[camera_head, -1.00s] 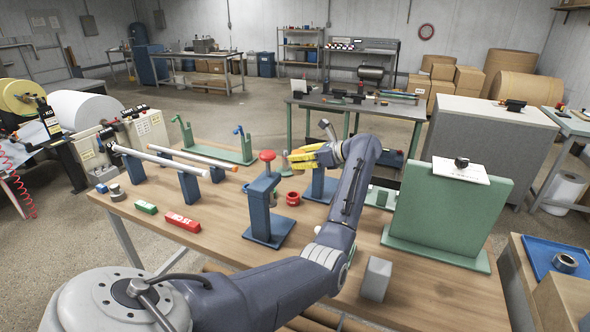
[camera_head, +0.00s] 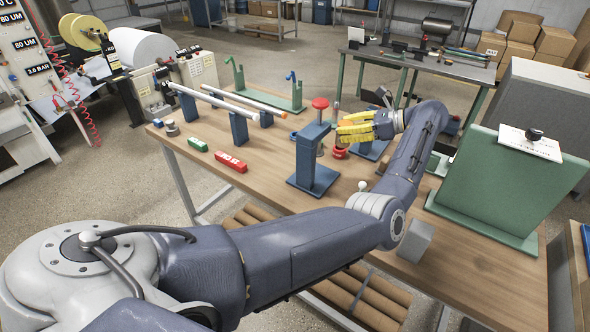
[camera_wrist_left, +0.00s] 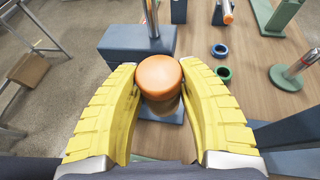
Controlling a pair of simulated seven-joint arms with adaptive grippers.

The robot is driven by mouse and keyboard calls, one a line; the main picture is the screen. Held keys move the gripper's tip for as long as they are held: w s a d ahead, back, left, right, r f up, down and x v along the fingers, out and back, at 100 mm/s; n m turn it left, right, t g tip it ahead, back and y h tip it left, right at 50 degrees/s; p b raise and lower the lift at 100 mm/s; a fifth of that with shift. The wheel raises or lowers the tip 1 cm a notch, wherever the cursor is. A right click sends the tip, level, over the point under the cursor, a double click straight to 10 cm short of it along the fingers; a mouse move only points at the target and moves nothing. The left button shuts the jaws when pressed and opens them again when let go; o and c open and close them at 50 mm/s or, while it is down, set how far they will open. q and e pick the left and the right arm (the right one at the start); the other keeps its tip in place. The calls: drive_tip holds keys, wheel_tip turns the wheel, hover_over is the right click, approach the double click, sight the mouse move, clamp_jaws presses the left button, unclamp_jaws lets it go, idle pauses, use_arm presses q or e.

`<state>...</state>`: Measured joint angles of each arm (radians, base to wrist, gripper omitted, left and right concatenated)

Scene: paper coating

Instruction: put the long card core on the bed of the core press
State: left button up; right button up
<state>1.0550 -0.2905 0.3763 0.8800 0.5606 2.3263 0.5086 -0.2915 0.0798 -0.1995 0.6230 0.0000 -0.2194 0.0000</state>
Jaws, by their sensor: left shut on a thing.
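My left gripper (camera_head: 343,131) has yellow ribbed fingers and is beside the blue core press (camera_head: 308,155), on its right, below the height of the red knob (camera_head: 320,103). In the left wrist view the fingers are shut on an upright brown cylinder with an orange round end (camera_wrist_left: 158,77), which I take for the long card core. It is in front of the press's blue block (camera_wrist_left: 135,40), over the blue base plate. Its lower end is hidden, so I cannot tell whether it touches the bed. My right gripper is not in view.
Blue (camera_wrist_left: 220,50) and green (camera_wrist_left: 223,73) rings show in the wrist view. Two long tubes rest on blue stands at the left. A large green panel (camera_head: 510,180) stands at the right.

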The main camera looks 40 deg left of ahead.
use_arm(q)
drive_tip(key=shift+s, duration=0.15)
drive_tip(key=shift+f, duration=6.85)
drive_tip(key=shift+s+a, duration=0.4)
drive_tip(key=shift+a, duration=0.85)
drive_tip(key=shift+s+a, duration=0.35)
drive_tip(key=shift+a, duration=0.9)
drive_tip(key=shift+s+a, duration=0.4)
drive_tip(key=shift+a, duration=0.85)
drive_tip(key=shift+f, duration=0.65)
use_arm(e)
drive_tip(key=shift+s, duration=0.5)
use_arm(q)
drive_tip(key=shift+f, duration=0.1)
